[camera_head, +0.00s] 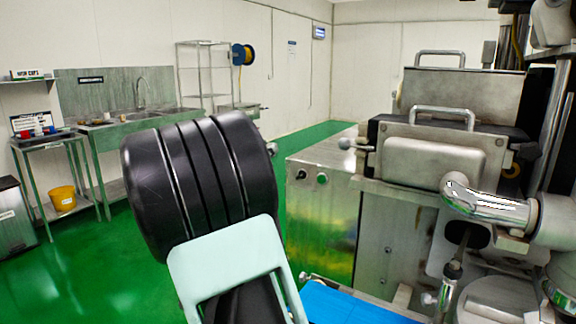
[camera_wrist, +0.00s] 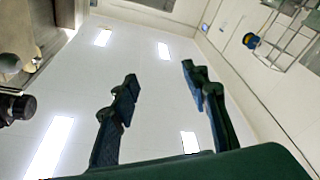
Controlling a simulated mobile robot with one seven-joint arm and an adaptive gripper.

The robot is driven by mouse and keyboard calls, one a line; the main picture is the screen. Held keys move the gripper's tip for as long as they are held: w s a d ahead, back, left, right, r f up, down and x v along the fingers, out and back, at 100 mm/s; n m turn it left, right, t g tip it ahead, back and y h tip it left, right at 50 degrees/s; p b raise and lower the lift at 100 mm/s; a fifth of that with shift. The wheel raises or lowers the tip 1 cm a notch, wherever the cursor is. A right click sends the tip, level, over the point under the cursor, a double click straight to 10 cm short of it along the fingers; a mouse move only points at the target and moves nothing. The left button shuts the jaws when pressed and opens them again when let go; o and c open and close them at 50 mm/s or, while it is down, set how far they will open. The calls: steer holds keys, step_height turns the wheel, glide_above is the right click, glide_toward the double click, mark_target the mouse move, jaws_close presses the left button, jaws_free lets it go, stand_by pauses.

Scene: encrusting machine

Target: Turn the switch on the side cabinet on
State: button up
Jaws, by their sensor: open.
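The side cabinet (camera_head: 318,225) is a shiny metal box left of the encrusting machine (camera_head: 440,155) in the head view. Two small round controls sit high on its front face: a dark one (camera_head: 301,174) and a greenish one (camera_head: 322,178). I cannot tell which is the switch, or its position. My gripper (camera_wrist: 159,73) shows in the wrist view with its two dark fingers wide apart and nothing between them. The wrist view faces the white ceiling and walls, and the controls cannot be made out there. In the head view my arm hides the floor left of the cabinet.
A blue belt (camera_head: 350,305) lies in front of the cabinet. A metal pipe (camera_head: 490,203) sticks out of the machine on the right. A sink bench (camera_head: 140,120), wire rack (camera_head: 203,75) and yellow bucket (camera_head: 62,198) stand at the left. Green floor between is open.

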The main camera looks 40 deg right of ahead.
mark_target(299, 176)
steer(key=s+d+f+g, duration=0.2)
steer(key=s+f+g, duration=0.15)
steer(key=f, duration=0.55)
steer(key=shift+y, duration=0.4)
steer(key=x, duration=0.6)
steer(key=b+x, duration=0.1)
steer(key=x, duration=0.3)
steer(key=shift+d+r, duration=0.15)
steer(key=shift+r, duration=0.15)
jaws_close()
